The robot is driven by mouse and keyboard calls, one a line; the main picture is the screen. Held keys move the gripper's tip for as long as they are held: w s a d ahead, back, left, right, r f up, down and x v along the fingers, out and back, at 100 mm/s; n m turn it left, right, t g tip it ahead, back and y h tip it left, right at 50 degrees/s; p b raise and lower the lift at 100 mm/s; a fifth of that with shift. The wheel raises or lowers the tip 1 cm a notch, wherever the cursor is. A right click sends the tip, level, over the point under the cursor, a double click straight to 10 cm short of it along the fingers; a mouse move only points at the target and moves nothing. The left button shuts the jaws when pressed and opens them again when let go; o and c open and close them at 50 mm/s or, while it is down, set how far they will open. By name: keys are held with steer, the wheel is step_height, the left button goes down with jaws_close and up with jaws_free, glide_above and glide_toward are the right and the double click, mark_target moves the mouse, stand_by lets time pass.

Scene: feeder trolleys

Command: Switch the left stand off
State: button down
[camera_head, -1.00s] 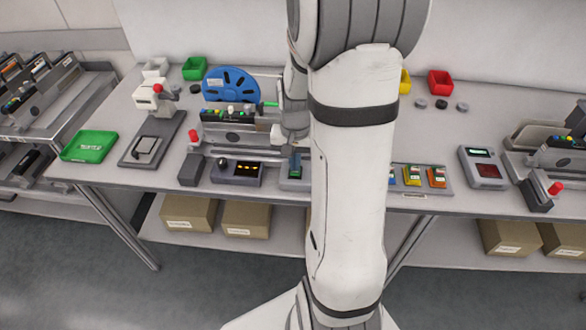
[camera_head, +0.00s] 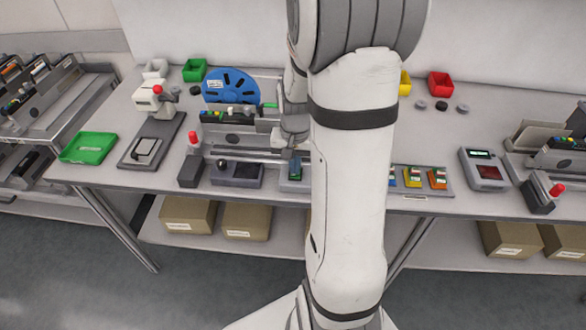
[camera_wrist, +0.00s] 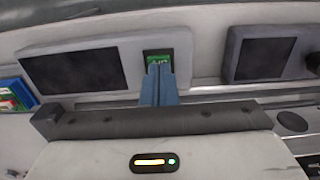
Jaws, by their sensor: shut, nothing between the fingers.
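The left stand (camera_head: 190,172) is on the table, left of my arm, with a feeder clamped on it and a red knob at its left end. Its small display (camera_head: 237,173) is dark; it is also dark in the wrist view (camera_wrist: 262,60). A green-faced rocker switch (camera_wrist: 158,58) sits in a grey panel beside another dark screen (camera_wrist: 75,70). My gripper (camera_wrist: 159,70) is shut and empty, its blue fingertips at the switch's edge; contact cannot be told. In the head view my gripper (camera_head: 295,160) is partly hidden by my arm.
A blue reel (camera_head: 230,85) stands behind the stand. A green tray (camera_head: 88,147) and a white press-like device (camera_head: 150,100) are at left. Coloured cards (camera_head: 412,177), a small reader (camera_head: 483,168) and another stand (camera_head: 538,195) are at right. My arm covers the table's middle.

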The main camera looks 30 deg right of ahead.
step_height(320, 180, up, 6)
steer(key=p, duration=0.4)
steer(key=shift+r, duration=0.25)
stand_by(0.3)
steer(key=s+a+r+n+t, duration=0.3)
steer(key=s+a+r+n, duration=0.3)
steer(key=s+a+r, duration=0.6)
steer(key=shift+s+a+r+n, duration=0.35)
steer(key=shift+r+n, duration=0.05)
steer(key=shift+r, duration=0.25)
stand_by(0.3)
